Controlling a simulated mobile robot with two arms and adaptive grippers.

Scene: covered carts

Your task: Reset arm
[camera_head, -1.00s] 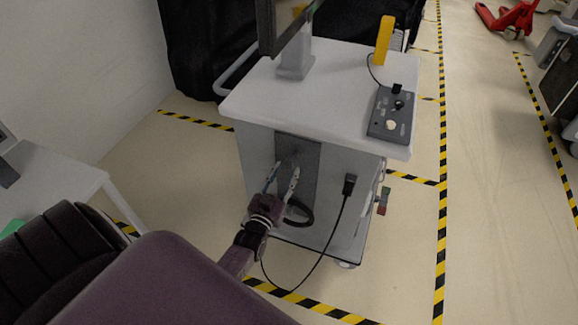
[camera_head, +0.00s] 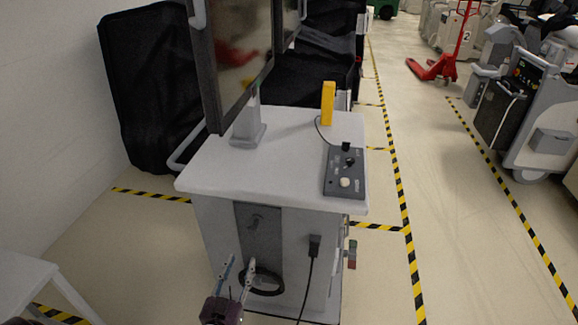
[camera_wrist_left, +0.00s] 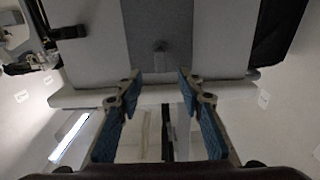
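My left gripper (camera_head: 237,275) shows at the bottom of the head view, in front of the cart's front face. In the left wrist view its two blue-padded fingers (camera_wrist_left: 160,85) are spread apart with nothing between them. The white cart (camera_head: 270,165) stands ahead, with a dark grey panel (camera_head: 258,230) on its front and a black cable loop (camera_head: 262,283) low on that panel. The gripper is near the loop; I cannot tell whether they touch. The grey panel also shows in the wrist view (camera_wrist_left: 158,30). My right gripper is not in view.
On the cart are a monitor (camera_head: 235,50), a grey control box (camera_head: 344,173) and a yellow handset (camera_head: 328,103). A black covered cart (camera_head: 150,90) stands behind left. A white table (camera_head: 22,280) is at lower left.

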